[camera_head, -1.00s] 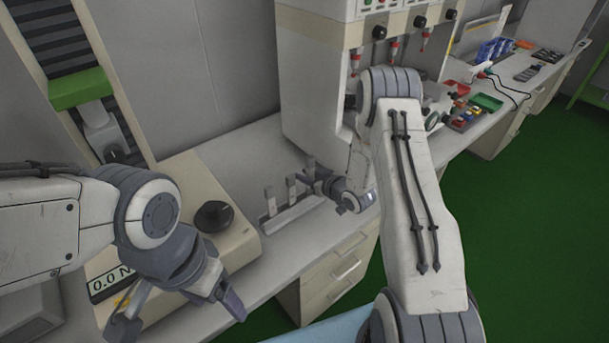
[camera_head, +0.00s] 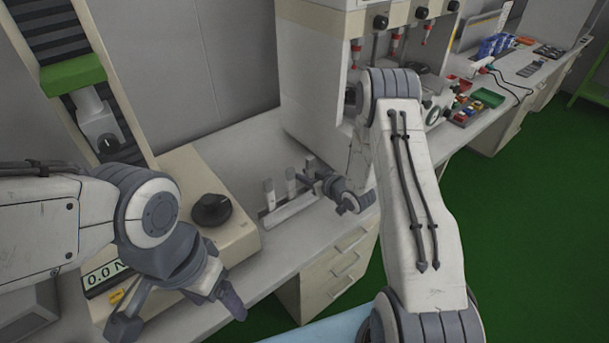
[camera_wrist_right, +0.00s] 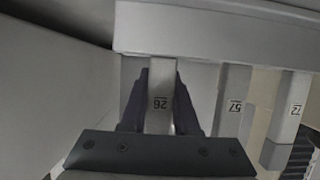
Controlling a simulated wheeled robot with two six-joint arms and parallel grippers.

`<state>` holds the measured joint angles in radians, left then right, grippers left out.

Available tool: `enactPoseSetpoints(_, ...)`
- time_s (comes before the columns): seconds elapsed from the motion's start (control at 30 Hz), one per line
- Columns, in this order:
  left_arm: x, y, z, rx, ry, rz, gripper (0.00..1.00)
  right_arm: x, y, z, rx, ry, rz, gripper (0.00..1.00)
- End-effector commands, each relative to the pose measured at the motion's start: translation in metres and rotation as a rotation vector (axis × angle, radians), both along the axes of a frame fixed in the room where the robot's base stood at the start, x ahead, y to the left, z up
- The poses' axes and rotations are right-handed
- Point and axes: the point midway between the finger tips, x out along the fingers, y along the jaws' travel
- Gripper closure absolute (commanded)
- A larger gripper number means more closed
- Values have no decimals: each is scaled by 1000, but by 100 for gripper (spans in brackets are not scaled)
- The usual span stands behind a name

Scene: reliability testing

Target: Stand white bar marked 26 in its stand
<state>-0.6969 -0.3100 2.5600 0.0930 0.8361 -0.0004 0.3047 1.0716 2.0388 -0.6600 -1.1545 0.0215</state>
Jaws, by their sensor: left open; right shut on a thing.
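The white bar marked 26 (camera_wrist_right: 160,104) is between the fingers of my right gripper (camera_wrist_right: 160,78), which is shut on it. In the head view this bar (camera_head: 310,164) is upright at the right end of a pale stand (camera_head: 288,214), with my right gripper (camera_head: 317,182) beside it. In the right wrist view the bar's far end meets the stand's edge (camera_wrist_right: 215,35); I cannot tell whether it is fully seated. Bars marked 57 (camera_wrist_right: 234,100) and 72 (camera_wrist_right: 289,105) stand in the same row. My left gripper (camera_head: 180,318) is open and empty at the lower left.
A beige tester with a black knob (camera_head: 211,210) and a display stands left of the stand. A tall cabinet (camera_head: 310,90) rises behind the right gripper. Small coloured parts (camera_head: 470,108) lie farther right. Bench surface between tester and cabinet is partly clear.

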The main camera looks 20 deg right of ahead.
Motion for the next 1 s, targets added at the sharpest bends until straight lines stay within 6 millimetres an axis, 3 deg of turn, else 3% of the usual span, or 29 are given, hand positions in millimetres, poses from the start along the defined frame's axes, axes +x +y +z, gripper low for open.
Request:
enactPoseSetpoints(0.1, 0, 0, 0, 0, 0, 0, 24, 0, 0, 1, 0, -1, 0, 100)
enactPoseSetpoints(0.13, 0, 0, 0, 0, 0, 0, 24, 0, 0, 1, 0, -1, 0, 59)
enactPoseSetpoints(0.2, 0, 0, 0, 0, 0, 0, 24, 0, 0, 1, 0, 0, 0, 36)
enactPoseSetpoints(0.6, 0, 0, -1, 0, 0, 0, 24, -5, -3, 2, 0, 0, -2, 36)
enactPoseSetpoints(1.0, 0, 0, -10, 0, 0, 0, 24, -69, -26, 30, 1, 0, -5, 36)
